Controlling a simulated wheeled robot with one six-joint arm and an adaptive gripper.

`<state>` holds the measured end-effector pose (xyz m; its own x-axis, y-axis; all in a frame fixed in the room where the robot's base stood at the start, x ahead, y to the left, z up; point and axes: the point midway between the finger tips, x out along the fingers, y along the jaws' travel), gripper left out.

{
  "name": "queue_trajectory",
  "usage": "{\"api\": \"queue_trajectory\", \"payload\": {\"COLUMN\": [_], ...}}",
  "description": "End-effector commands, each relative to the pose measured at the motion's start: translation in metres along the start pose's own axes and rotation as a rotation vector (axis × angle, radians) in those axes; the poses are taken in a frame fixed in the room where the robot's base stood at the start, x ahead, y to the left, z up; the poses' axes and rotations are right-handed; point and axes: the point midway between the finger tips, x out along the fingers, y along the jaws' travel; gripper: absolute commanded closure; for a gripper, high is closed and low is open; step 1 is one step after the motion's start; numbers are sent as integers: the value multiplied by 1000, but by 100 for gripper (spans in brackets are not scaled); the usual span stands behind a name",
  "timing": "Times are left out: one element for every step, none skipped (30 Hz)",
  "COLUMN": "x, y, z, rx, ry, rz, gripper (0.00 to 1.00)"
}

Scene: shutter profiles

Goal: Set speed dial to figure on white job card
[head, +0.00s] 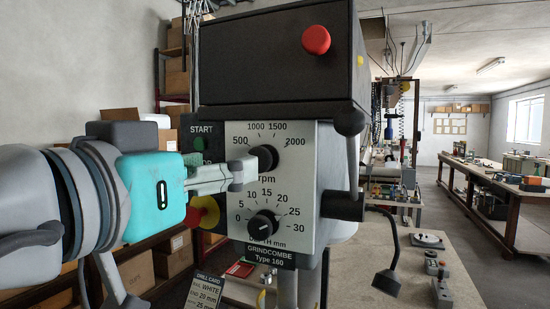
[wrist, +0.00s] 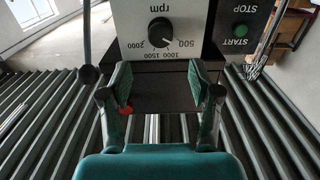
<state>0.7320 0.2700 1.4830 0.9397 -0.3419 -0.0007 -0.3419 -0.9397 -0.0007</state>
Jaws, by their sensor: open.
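The speed dial (head: 265,157) is a black round knob on the drill's pale front plate, with an rpm scale from 500 to 2000. In the wrist view it shows upside down (wrist: 164,33), beyond the fingertips; its exact setting is too small to tell. My gripper (head: 238,173) comes in from the left, its fingertips close to the dial's left side. In the wrist view my gripper (wrist: 163,82) is open, with nothing between the fingers.
Below the speed dial is a depth dial (head: 263,224) marked 0 to 30 mm. A green start button (head: 198,145) sits left of the plate, and a red knob (head: 316,39) above. A workbench (head: 440,262) extends right.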

Motion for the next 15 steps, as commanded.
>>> {"api": "queue_trajectory", "payload": {"x": [8, 14, 20, 26, 32, 39, 45, 50, 57, 61, 66, 72, 75, 79, 83], "y": [1, 1, 1, 1, 1, 1, 2, 1, 1, 1, 1, 1, 0, 0, 1], "z": [0, 0, 0, 0, 0, 0, 0, 0, 0, 0, 0, 0, 0, 0, 0], "rx": [-1, 0, -1, -1, -2, -2, -2, -2, -1, -1, -1, -2, -2, -2, -2], "ry": [0, 0, 0, 0, 0, 0, 0, 0, 1, 1, 0, 0, 0, 0, 1], "rz": [3, 4, 4, 4, 5, 4, 5, 3, 5, 3, 3, 4, 2, 2, 2], "gripper": [38, 38, 38, 38, 38, 38, 38, 38, 38, 38, 38, 38, 38, 38, 38]}}
